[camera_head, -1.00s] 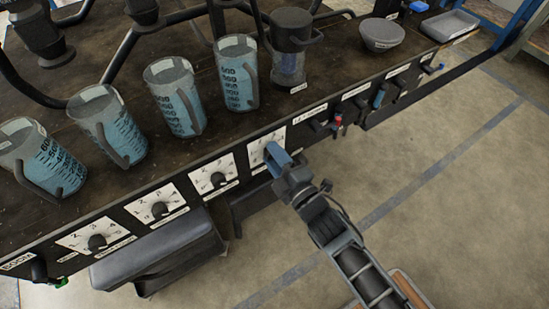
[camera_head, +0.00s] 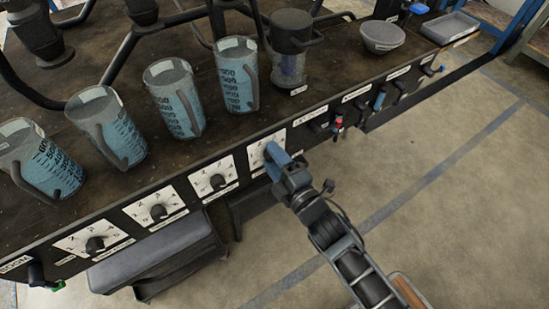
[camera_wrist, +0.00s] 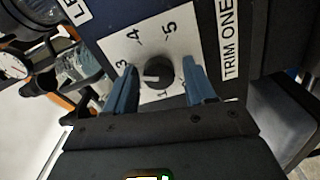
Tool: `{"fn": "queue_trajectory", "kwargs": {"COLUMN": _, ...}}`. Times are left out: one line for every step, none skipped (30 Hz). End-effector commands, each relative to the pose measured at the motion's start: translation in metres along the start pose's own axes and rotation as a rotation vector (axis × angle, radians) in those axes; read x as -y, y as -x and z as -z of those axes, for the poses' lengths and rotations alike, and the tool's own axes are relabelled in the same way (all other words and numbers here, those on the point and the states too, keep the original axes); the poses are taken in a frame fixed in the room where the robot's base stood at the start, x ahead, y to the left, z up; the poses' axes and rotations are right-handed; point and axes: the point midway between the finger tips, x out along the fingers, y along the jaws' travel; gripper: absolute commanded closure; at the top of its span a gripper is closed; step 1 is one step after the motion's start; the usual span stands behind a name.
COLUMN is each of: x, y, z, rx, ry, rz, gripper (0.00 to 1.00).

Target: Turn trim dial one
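The trim one dial shows in the wrist view as a black knob (camera_wrist: 158,73) on a white number plate (camera_wrist: 118,45), next to a "TRIM ONE" label (camera_wrist: 229,38). A pale mark on the knob points left in that view. Numbers 3, 4, 5 and 1 can be read; the left finger covers part of the plate. My gripper (camera_wrist: 160,66) is open, with one blue finger on each side of the knob and a visible gap on both sides. In the head view my gripper (camera_head: 276,156) is at the rightmost dial plate (camera_head: 256,152) and hides its knob.
Three more dials (camera_head: 217,182) line the front panel to the left. Switches (camera_head: 337,122) and levers (camera_head: 379,98) are to the right. Several measuring jugs (camera_head: 237,75) stand on the bench above. The floor in front is open.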

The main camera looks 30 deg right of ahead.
Motion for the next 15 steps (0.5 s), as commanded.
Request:
{"fn": "queue_trajectory", "kwargs": {"x": 0.0, "y": 0.0, "z": 0.0, "rx": 0.0, "ry": 0.0, "rz": -0.001, "gripper": 0.4}}
{"fn": "queue_trajectory", "kwargs": {"x": 0.0, "y": 0.0, "z": 0.0, "rx": 0.0, "ry": 0.0, "rz": -0.001, "gripper": 0.4}}
{"fn": "queue_trajectory", "kwargs": {"x": -0.001, "y": 0.0, "z": 0.0, "rx": 0.0, "ry": 0.0, "rz": -0.001, "gripper": 0.4}}
{"fn": "queue_trajectory", "kwargs": {"x": -0.001, "y": 0.0, "z": 0.0, "rx": 0.0, "ry": 0.0, "rz": -0.001, "gripper": 0.4}}
{"fn": "queue_trajectory", "kwargs": {"x": -0.001, "y": 0.0, "z": 0.0, "rx": 0.001, "ry": 0.0, "rz": -0.001, "gripper": 0.4}}
{"fn": "queue_trajectory", "kwargs": {"x": -0.001, "y": 0.0, "z": 0.0, "rx": 0.001, "ry": 0.0, "rz": -0.001, "gripper": 0.4}}
{"fn": "queue_trajectory", "kwargs": {"x": -0.001, "y": 0.0, "z": -0.001, "rx": 0.001, "ry": 0.0, "rz": -0.001, "gripper": 0.4}}
{"fn": "queue_trajectory", "kwargs": {"x": -0.001, "y": 0.0, "z": -0.001, "rx": 0.001, "ry": 0.0, "rz": -0.001, "gripper": 0.4}}
{"fn": "queue_trajectory", "kwargs": {"x": -0.001, "y": 0.001, "z": -0.001, "rx": 0.001, "ry": 0.0, "rz": -0.001, "gripper": 0.4}}
{"fn": "queue_trajectory", "kwargs": {"x": -0.001, "y": 0.003, "z": -0.001, "rx": 0.001, "ry": 0.0, "rz": -0.001, "gripper": 0.4}}
{"fn": "queue_trajectory", "kwargs": {"x": -0.001, "y": 0.005, "z": 0.0, "rx": 0.001, "ry": 0.0, "rz": 0.0, "gripper": 0.4}}
{"fn": "queue_trajectory", "kwargs": {"x": 0.0, "y": 0.009, "z": -0.001, "rx": 0.001, "ry": 0.0, "rz": 0.0, "gripper": 0.4}}
{"fn": "queue_trajectory", "kwargs": {"x": 0.0, "y": 0.013, "z": -0.001, "rx": 0.002, "ry": 0.0, "rz": 0.001, "gripper": 0.4}}
{"fn": "queue_trajectory", "kwargs": {"x": 0.0, "y": 0.018, "z": -0.001, "rx": 0.002, "ry": 0.0, "rz": 0.002, "gripper": 0.4}}
{"fn": "queue_trajectory", "kwargs": {"x": 0.0, "y": 0.024, "z": -0.001, "rx": 0.002, "ry": 0.0, "rz": 0.002, "gripper": 0.4}}
